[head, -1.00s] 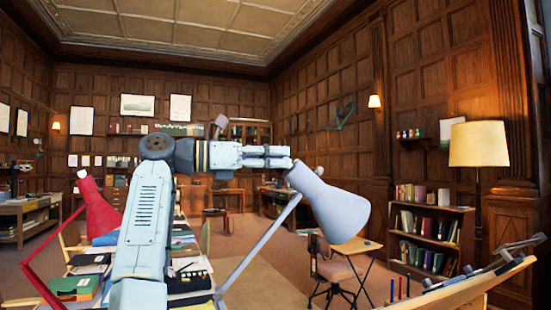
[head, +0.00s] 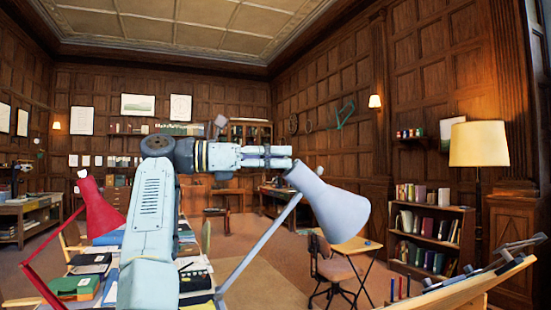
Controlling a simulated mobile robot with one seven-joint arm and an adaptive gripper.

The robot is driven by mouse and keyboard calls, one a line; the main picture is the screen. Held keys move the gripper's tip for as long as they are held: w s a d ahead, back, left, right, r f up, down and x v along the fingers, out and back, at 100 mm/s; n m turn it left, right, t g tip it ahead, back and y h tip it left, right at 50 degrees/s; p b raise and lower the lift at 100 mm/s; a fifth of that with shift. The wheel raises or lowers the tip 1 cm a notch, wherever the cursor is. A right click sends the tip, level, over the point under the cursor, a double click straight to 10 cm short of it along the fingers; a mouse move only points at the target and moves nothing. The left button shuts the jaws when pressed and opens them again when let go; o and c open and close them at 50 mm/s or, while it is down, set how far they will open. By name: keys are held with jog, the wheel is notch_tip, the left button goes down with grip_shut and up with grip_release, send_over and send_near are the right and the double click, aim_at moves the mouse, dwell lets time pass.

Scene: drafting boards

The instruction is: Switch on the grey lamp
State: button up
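The grey lamp (head: 335,206) stands right of centre in the head view. Its cone shade tilts down to the right on a thin slanted grey arm (head: 258,248). No glow shows on it, but the inside of the shade is hidden. My gripper (head: 291,157) points right at the narrow top end of the shade, its fingertips just above and beside it. Whether they touch is not clear. The two fingers lie close together with only a thin line between them, and nothing shows in them. No switch can be made out.
A red lamp (head: 103,211) stands at the left, beyond my arm. A desk with books and a green box (head: 77,287) lies behind my arm. A swivel chair (head: 335,268) and a tilted drafting board (head: 455,292) are at the right. A lit floor lamp (head: 479,144) stands farther right.

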jog(key=shift+w+n+t, duration=0.1)
jog(key=shift+n+t, duration=0.2)
jog(key=shift+n, duration=0.1)
dwell(0.3)
jog(key=shift+n+t, duration=0.5)
jog(key=shift+n, duration=0.1)
